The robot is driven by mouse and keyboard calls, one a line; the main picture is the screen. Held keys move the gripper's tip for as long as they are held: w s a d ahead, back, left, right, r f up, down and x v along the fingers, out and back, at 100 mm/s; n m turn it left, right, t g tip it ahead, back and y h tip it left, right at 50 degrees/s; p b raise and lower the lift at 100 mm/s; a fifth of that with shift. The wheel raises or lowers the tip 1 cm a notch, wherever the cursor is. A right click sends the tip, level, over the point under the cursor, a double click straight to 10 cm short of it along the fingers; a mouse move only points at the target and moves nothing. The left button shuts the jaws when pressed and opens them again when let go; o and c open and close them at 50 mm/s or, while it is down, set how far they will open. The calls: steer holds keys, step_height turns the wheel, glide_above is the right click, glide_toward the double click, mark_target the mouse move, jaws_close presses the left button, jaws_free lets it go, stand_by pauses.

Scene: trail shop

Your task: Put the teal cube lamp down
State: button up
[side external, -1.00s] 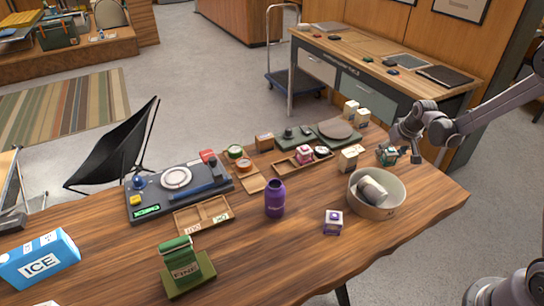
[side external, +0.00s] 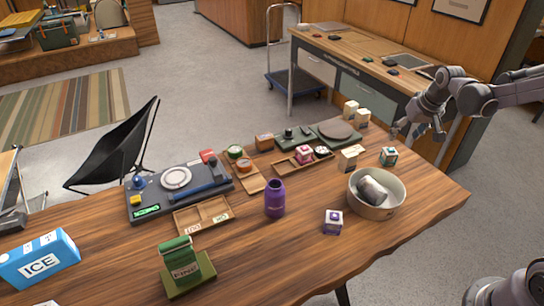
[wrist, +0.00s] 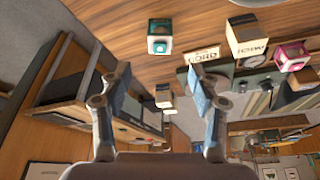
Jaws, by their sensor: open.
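The teal cube lamp (side external: 389,156), a small cube with teal and white faces, stands on the wooden table behind the round bowl. In the wrist view the teal cube lamp (wrist: 160,36) shows beyond my fingertips, apart from them. My gripper (side external: 418,130) is raised above and behind the lamp, near the table's back right edge. In the wrist view my gripper (wrist: 158,88) has its two fingers wide apart with nothing between them.
A pale bowl (side external: 354,199) with a grey cylinder in it stands just in front of the lamp. A cream box (side external: 348,159) is to its left. A purple bottle (side external: 275,199) and a white-and-purple cube (side external: 333,222) stand farther forward. The table's right front is clear.

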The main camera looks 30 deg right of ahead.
steer(key=s+a+r+n+t+y, duration=0.1)
steer(key=s+a+r+n, duration=0.1)
steer(key=s+a, duration=0.5)
steer(key=s+a+r+n+t, duration=0.2)
steer(key=s+a+r, duration=0.2)
steer(key=s+a, duration=0.4)
steer(key=a, duration=0.4)
steer(key=shift+y, duration=0.4)
